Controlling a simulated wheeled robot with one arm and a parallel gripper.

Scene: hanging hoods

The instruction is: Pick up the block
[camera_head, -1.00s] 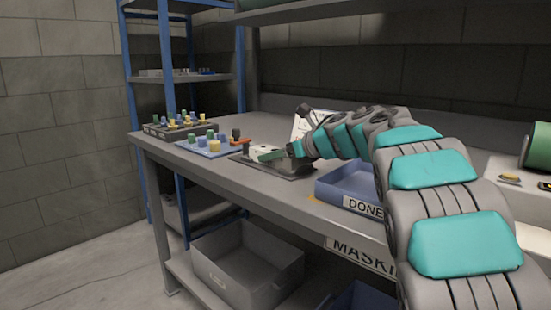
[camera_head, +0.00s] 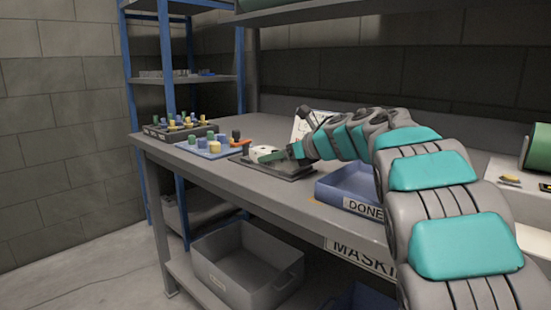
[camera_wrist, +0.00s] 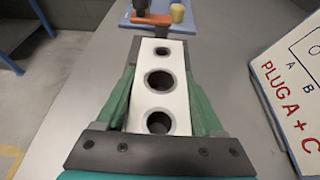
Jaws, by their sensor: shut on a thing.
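The block (camera_wrist: 160,102) is white with three round holes in a row, the smallest at its far end. My gripper (camera_wrist: 160,110) has green fingers, one along each long side of the block, and is shut on it. In the head view the block (camera_head: 261,150) shows as a small white shape at the tip of my gripper (camera_head: 268,156), over a dark fixture plate (camera_head: 285,174) on the bench. I cannot tell whether the block still touches the fixture. An orange lever (camera_wrist: 151,19) lies just beyond the block's far end.
A blue tray of coloured plugs (camera_head: 205,151) and a dark peg rack (camera_head: 165,133) stand left of the fixture. A blue bin marked DONE (camera_head: 335,188) is to its right. A sign reading "PLUG A + C" (camera_wrist: 290,95) stands close on the right in the wrist view.

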